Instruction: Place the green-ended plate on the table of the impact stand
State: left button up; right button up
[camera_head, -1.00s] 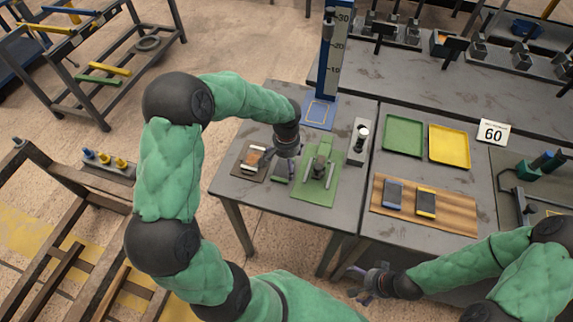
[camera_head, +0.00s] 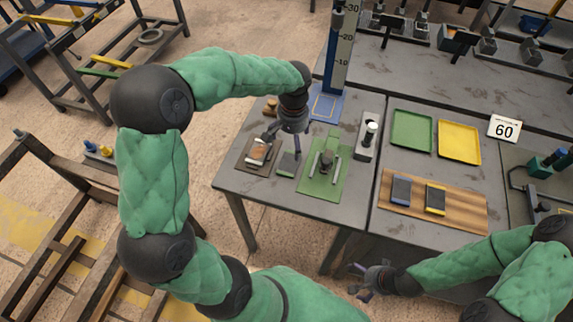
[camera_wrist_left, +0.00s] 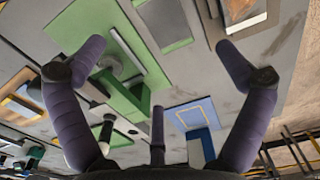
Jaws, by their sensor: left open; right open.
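The green-ended plate (camera_head: 288,165), small and grey with a green edge, lies flat on the left table between a brown mat and a green mat. In the left wrist view the plate (camera_wrist_left: 163,22) shows between the fingers, toward the top. My left gripper (camera_head: 283,145) is open, pointing down above the plate and apart from it, holding nothing. The impact stand is a tall blue column with a scale (camera_head: 337,55); its blue table (camera_head: 326,104), marked with a yellow-lined square, is bare. It also shows in the left wrist view (camera_wrist_left: 193,115). My right gripper (camera_head: 371,278) is open and empty, low before the tables.
The brown mat (camera_head: 249,163) holds an orange-and-white item. The green mat (camera_head: 322,187) bears a grey fixture and bars. A grey block with a cylinder (camera_head: 366,143) stands right of it. Green (camera_head: 411,130) and yellow (camera_head: 459,142) trays and a wooden board (camera_head: 420,217) lie further right.

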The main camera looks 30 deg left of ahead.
pick_arm(q)
jog(key=f, duration=0.1)
jog(key=b, duration=0.2)
send_over(293, 164)
jog(key=f, duration=0.5)
jog(key=shift+a, duration=0.25)
jog(key=shift+d+f+b, duration=0.2)
jog(key=shift+f+b, duration=0.9)
jog(key=shift+f, duration=1.5)
jog(key=shift+r, duration=0.1)
jog(key=c, duration=1.6)
pick_arm(e)
jog(key=f, duration=0.5)
jog(key=shift+a+f, duration=0.1)
jog(key=shift+a, duration=0.1)
